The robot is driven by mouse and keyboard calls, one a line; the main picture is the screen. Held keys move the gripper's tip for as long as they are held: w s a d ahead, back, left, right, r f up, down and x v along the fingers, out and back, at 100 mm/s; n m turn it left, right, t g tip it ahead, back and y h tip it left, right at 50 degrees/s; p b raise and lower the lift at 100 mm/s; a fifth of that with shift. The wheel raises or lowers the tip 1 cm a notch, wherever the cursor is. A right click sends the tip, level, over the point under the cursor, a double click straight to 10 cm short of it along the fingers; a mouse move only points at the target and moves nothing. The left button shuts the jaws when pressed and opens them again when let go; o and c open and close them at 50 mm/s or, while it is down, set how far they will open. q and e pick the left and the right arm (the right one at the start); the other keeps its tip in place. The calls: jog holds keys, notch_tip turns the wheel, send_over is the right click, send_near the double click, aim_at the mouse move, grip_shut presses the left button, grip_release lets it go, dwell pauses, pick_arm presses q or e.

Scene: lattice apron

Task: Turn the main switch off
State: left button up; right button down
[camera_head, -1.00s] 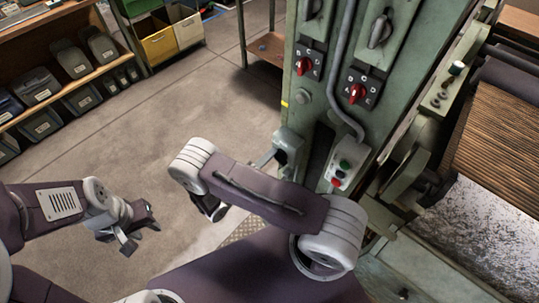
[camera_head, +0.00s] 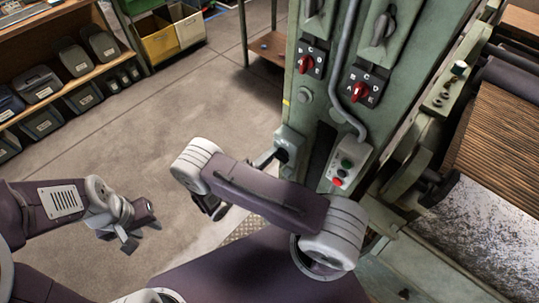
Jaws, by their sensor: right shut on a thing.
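A tall green machine cabinet (camera_head: 326,112) stands right of centre. A small grey-green switch box (camera_head: 288,143) with a dark front sits low on its left edge; I take it for the main switch. My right gripper (camera_head: 266,159) reaches the box from the left and is shut on its handle. My own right forearm hides most of the gripper and the handle, so the handle's position cannot be told. My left gripper (camera_head: 140,234) hangs open and empty over the floor at the left, away from the cabinet.
Two red rotary knobs (camera_head: 306,61) (camera_head: 358,91) and a push-button box (camera_head: 347,164) are on the cabinet. A grey conduit (camera_head: 345,60) runs down between them. Machine rollers (camera_head: 505,78) lie at the right. Shelves with bins (camera_head: 75,62) stand at upper left. The floor between is clear.

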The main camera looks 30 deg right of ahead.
jog(key=c, duration=1.5)
grip_release()
jog(key=shift+o, duration=0.2)
jog(key=b+v, duration=0.1)
jog(key=v, duration=0.8)
